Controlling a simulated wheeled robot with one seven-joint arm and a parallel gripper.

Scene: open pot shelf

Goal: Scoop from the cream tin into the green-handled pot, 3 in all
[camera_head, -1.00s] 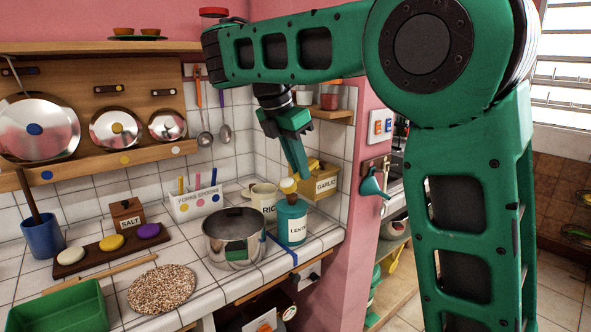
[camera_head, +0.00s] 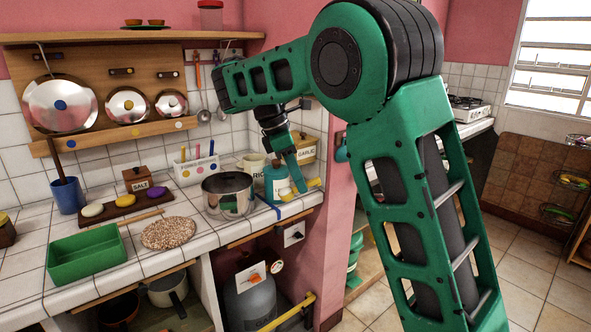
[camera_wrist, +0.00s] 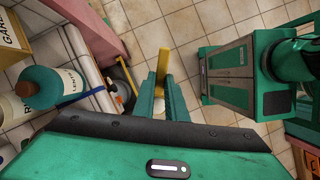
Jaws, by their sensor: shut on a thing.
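My gripper (camera_head: 299,186) is shut on a yellow-and-white tool (camera_wrist: 162,62), whose shape is partly hidden by the fingers. It holds the tool in front of the teal LENTIL jar (camera_head: 274,180), near the counter's right end. The cream tin labelled RICE (camera_head: 254,164) stands behind that jar, partly covered; a cream edge also shows in the wrist view (camera_wrist: 9,108). I cannot make out a green-handled pot for sure.
A yellow GARLIC box (camera_head: 304,150) stands behind my gripper. A green tray (camera_head: 88,256), a speckled round mat (camera_head: 168,234) and a board with coloured lumps (camera_head: 122,207) lie to the left. A pink wall end (camera_head: 338,190) is close on the right.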

